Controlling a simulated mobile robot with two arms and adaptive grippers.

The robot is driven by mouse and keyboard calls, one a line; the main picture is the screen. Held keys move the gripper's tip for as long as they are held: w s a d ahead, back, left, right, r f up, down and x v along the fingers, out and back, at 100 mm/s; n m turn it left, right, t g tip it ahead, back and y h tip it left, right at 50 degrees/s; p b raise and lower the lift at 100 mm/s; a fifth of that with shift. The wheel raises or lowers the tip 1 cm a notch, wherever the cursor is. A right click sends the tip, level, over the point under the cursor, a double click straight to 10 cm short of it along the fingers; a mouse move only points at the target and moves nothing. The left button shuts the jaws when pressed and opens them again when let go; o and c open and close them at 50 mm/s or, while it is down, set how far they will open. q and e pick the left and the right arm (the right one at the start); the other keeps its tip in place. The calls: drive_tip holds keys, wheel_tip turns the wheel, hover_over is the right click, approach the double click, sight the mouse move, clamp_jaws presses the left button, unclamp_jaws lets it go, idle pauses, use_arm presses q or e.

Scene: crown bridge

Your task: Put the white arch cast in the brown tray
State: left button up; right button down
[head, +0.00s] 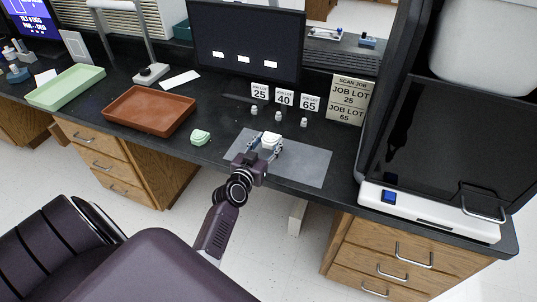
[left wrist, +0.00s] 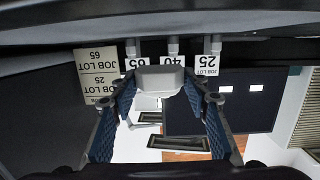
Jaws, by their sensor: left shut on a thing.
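The white arch cast (head: 271,138) is between the fingers of my left gripper (head: 267,147), over the grey mat. My left gripper is shut on it; the cast also shows between the two blue-padded fingers in the left wrist view (left wrist: 160,80). How far the cast is above the mat is hard to tell. The brown tray (head: 150,110) lies empty on the dark counter, to the left of the gripper. My right gripper is not in view.
A pale green cast (head: 200,137) sits between the brown tray and the grey mat (head: 306,166). A green tray (head: 66,87) lies further left. Several small white pieces stand before job lot cards (head: 284,97), with a monitor (head: 248,43) behind. A dark cabinet bounds the right.

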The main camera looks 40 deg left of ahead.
sight(269, 152)
use_arm(q)
drive_tip(key=shift+f+b, duration=0.85)
drive_tip(key=shift+f, duration=1.25)
drive_tip(key=shift+f, duration=0.1)
drive_tip(key=o, duration=1.1)
drive_tip(key=shift+f, duration=0.1)
drive_tip(key=shift+o, duration=0.7)
